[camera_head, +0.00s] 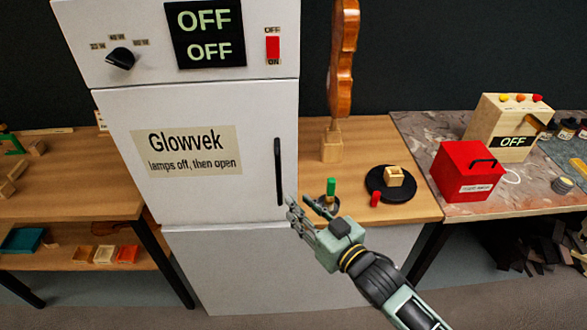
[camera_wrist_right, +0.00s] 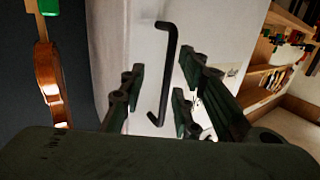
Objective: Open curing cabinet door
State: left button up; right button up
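The white curing cabinet door (camera_head: 215,205) is shut, with a label reading "Glowvek lamps off, then open". Its black vertical handle (camera_head: 279,172) is at the door's right side. The panel above has a display (camera_head: 205,33) reading OFF twice, a red switch (camera_head: 273,47) and a black knob (camera_head: 121,58). My right gripper (camera_head: 293,212) is just below and right of the handle's lower end. In the right wrist view its open fingers (camera_wrist_right: 160,90) stand either side of the handle (camera_wrist_right: 168,65); I cannot tell whether they touch it. My left gripper is not in view.
A violin body (camera_head: 343,60) stands on a wooden block right of the cabinet. A black round plate (camera_head: 376,188), a red box (camera_head: 467,172) and a cream box reading OFF (camera_head: 503,125) are on the benches. Grey floor is clear in front.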

aim_at(280, 181)
jog(key=shift+y, duration=0.5)
jog(key=a+r, duration=0.1)
jog(key=w+a+r, duration=0.1)
jog(key=r, duration=0.1)
jog(key=w+a+r+p, duration=0.1)
jog(key=shift+w+r, duration=0.15)
jog(key=shift+r, duration=0.2)
jog(key=x, duration=0.3)
jog(key=shift+w+a+f, duration=0.15)
jog(key=shift+w, duration=0.15)
jog(key=shift+w+a, duration=0.15)
jog(key=shift+w, duration=0.05)
jog(key=c, duration=0.7)
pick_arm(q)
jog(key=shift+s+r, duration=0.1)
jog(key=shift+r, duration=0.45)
pick_arm(e)
grip_shut()
